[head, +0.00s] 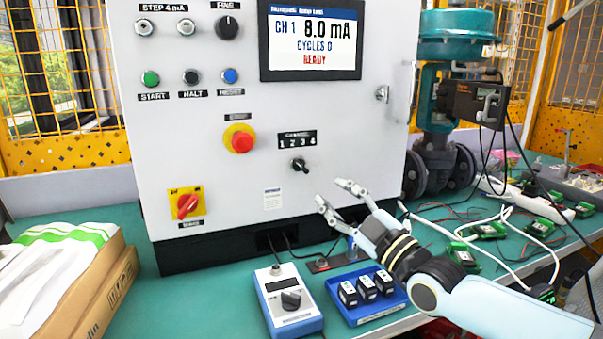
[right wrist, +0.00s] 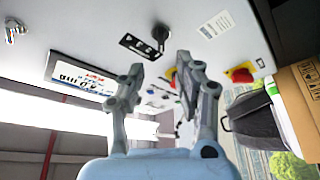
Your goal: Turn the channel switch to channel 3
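The channel switch (head: 299,165) is a small black knob on the white cabinet front, under a black label (head: 297,140) with the numbers 1 2 3 4. Its handle seems to slant to the lower right; the exact setting is too small to tell. The screen (head: 311,40) reads CH 1, 8.0 mA, CYCLES 0, READY. My right gripper (head: 333,194) is open and empty, below and right of the switch and apart from it. In the right wrist view the switch (right wrist: 160,34) shows beyond the open fingers (right wrist: 161,70). My left gripper is not in view.
A red emergency button (head: 242,142) and a red rotary switch (head: 187,206) are on the cabinet left of the channel switch. A blue tray (head: 372,314) with small black modules and a handheld meter (head: 290,302) lie below. A cardboard box (head: 108,295) lies at left.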

